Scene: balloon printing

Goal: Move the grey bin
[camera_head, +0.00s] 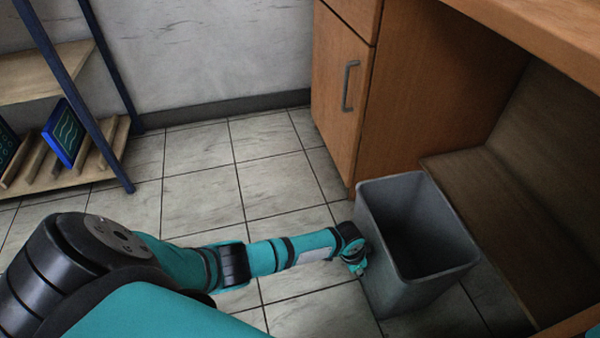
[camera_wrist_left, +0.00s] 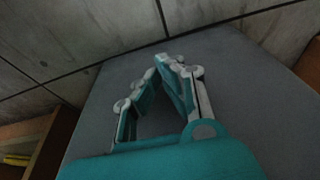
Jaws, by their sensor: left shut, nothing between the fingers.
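The grey bin (camera_head: 415,280) stands upright on the tiled floor, open at the top and empty as far as I can see. It is beside the wooden desk. My left gripper (camera_head: 357,266) is at the bin's left side, below the rim and outside it. In the left wrist view the bin's grey wall (camera_wrist_left: 235,100) fills much of the picture behind my left gripper (camera_wrist_left: 163,64). The fingers are closed together with nothing between them. I cannot tell whether they touch the wall. My right gripper is not in view.
A wooden desk (camera_head: 440,90) with a handled cabinet door stands behind and right of the bin, with a wooden ledge (camera_head: 520,220) close by. A blue-framed shelf (camera_head: 110,75) is at the far left. The tiled floor (camera_head: 245,185) between is clear.

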